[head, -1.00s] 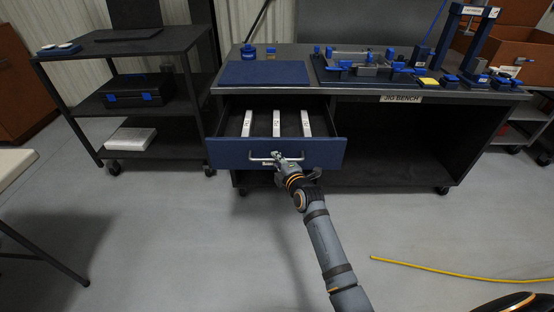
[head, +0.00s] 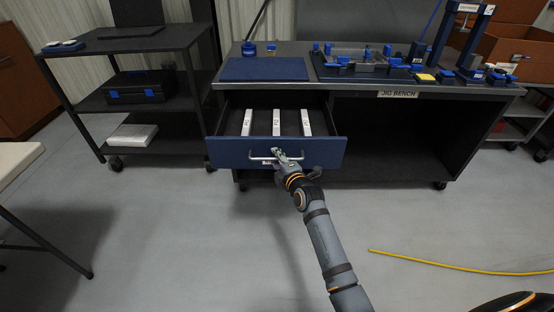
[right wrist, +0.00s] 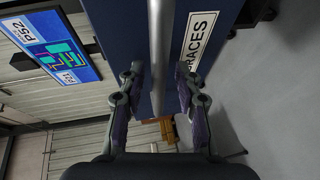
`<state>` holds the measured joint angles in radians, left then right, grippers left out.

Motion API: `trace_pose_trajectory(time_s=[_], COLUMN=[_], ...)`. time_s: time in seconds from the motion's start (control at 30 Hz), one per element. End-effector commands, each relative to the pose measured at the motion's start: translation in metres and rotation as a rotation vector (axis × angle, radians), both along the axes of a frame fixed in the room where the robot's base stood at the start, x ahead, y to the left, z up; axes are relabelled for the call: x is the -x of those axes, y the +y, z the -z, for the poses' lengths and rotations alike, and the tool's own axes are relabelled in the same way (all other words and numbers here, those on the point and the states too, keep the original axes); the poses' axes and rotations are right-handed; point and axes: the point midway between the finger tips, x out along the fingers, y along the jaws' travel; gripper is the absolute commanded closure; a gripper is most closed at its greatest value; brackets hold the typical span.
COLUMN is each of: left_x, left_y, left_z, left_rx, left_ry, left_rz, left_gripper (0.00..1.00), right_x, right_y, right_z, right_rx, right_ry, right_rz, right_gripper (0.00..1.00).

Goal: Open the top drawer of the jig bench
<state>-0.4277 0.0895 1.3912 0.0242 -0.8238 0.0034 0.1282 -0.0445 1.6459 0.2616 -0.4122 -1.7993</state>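The jig bench (head: 430,97) stands ahead, with a "JIG BENCH" label on its front edge. Its top drawer (head: 230,153), on the left side, is pulled well out, its blue front clear of the bench. Several pale bars, three dividers or braces, show inside. My right gripper (head: 280,157) is at the middle of the drawer's silver bar handle (head: 258,158). The drawer moves with the gripper. My left gripper is not in view.
A black shelf cart (head: 120,45) stands left of the bench, with a toolbox (head: 138,88) on it. A table (head: 18,158) edges in at far left. A yellow cable (head: 450,265) lies on the floor at right. The floor before the drawer is largely clear.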

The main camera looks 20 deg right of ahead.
Motion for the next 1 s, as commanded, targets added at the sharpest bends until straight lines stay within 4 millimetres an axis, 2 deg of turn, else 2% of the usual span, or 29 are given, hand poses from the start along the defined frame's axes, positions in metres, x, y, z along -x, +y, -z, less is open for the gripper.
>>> trace_pose_trajectory(time_s=[0.23, 0.33, 0.47, 0.7, 0.83, 1.0], left_x=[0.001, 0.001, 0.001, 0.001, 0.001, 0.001], left_y=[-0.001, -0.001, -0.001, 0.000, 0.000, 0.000], left_z=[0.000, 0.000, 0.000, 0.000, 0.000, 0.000], left_rx=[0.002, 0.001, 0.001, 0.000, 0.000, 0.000], left_ry=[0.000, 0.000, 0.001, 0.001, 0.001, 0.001], left_rz=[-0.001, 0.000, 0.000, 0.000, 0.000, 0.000], left_gripper=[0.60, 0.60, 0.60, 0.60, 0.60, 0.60], right_x=[0.000, 0.007, 0.031, 0.088, 0.107, 0.117], right_y=[0.000, -0.001, -0.004, -0.011, -0.013, -0.014], right_z=[-0.001, -0.001, -0.005, -0.016, -0.020, -0.023], right_rx=[0.000, 0.000, 0.000, 0.001, 0.002, 0.001], right_ry=[-0.001, 0.000, 0.000, 0.001, 0.000, -0.001], right_rz=[0.000, 0.000, 0.001, 0.001, 0.001, 0.000], right_gripper=[0.64, 0.64, 0.64, 0.64, 0.64, 0.64])
